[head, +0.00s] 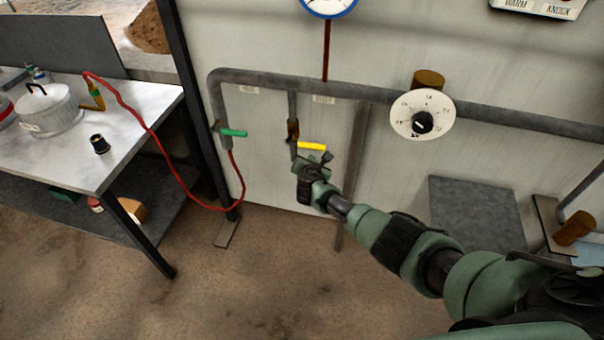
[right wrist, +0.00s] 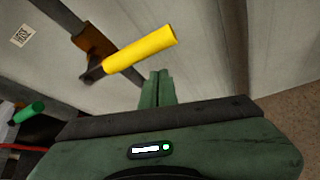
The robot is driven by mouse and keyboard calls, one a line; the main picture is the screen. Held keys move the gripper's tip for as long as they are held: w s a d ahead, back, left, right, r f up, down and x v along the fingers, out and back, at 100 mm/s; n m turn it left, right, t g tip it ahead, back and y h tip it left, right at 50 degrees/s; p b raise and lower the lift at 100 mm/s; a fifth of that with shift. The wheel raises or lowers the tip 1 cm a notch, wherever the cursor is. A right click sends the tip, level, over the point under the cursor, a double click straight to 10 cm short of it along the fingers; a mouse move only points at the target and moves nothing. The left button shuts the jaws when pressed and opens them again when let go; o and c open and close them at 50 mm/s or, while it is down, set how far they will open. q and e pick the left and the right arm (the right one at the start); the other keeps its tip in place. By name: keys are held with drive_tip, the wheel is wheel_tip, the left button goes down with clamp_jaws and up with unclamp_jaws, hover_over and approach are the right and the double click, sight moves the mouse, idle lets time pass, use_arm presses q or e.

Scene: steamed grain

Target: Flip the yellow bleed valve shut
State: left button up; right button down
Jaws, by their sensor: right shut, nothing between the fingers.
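The yellow bleed valve handle (head: 312,146) sticks out to the right from a brown valve body (head: 293,130) on a short vertical pipe. In the right wrist view the yellow handle (right wrist: 140,50) lies just beyond my fingertips, pointing right and slightly up. My right gripper (head: 312,166) is shut and empty, just below the handle. In the right wrist view its closed green fingers (right wrist: 155,88) point at the handle; a small gap seems to show, and contact cannot be told. My left gripper is not in view.
A green-handled valve (head: 232,133) with a red hose (head: 190,198) stands to the left. A grey horizontal pipe (head: 265,80) runs above, with a white dial (head: 422,108) on it. A metal table (head: 105,120) with a pot (head: 48,108) is at left.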

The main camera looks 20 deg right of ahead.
use_arm(q)
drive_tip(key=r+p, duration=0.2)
drive_tip(key=p, duration=0.1)
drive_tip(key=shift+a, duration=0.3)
use_arm(e)
drive_tip(key=s+a+r, duration=0.3)
drive_tip(key=s+a, duration=0.2)
drive_tip(key=s, duration=0.2)
drive_tip(key=shift+s+r, duration=0.2)
drive_tip(key=shift+s, duration=0.05)
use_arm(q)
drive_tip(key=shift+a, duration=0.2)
use_arm(e)
drive_tip(key=shift+a, duration=0.15)
drive_tip(key=shift+f, duration=0.1)
